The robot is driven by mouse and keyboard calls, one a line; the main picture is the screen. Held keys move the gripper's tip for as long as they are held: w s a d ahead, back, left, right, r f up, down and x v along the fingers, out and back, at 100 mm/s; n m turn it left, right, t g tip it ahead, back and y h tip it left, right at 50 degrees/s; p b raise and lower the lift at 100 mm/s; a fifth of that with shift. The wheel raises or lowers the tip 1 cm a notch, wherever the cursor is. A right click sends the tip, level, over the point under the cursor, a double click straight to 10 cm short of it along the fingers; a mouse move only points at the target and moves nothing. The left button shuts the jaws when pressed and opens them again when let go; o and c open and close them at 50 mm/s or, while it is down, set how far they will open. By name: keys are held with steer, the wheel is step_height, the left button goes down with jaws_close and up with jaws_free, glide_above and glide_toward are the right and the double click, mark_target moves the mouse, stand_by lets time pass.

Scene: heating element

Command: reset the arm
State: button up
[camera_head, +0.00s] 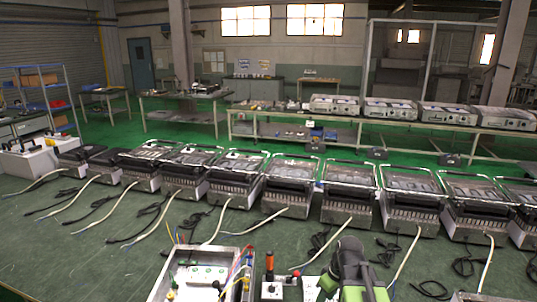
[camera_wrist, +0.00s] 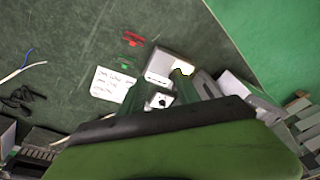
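My gripper (camera_head: 350,272), green and dark grey, is low at the front of the green work table (camera_head: 120,235) in the head view. In the wrist view my gripper (camera_wrist: 166,88) shows two fingers set apart with a gap between them. It appears open, and I see nothing held. A small white block with a black knob (camera_wrist: 160,100) and a pale box (camera_wrist: 163,66) show in and beyond that gap. I cannot tell how high the fingers are above them.
A metal box with wires (camera_head: 205,275) and a control with a red-orange handle (camera_head: 270,275) stand left of my gripper. A row of heating units (camera_head: 290,185) with loose cables crosses the table behind. A white labelled card (camera_wrist: 112,84) lies flat.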

steer(key=s+a+m+g+h, duration=0.1)
steer(key=s+a+m, duration=0.3)
steer(key=m, duration=0.3)
steer(key=shift+s+a+f+h, duration=0.3)
steer(key=shift+s+a, duration=0.1)
steer(key=shift+s, duration=0.2)
stand_by(0.4)
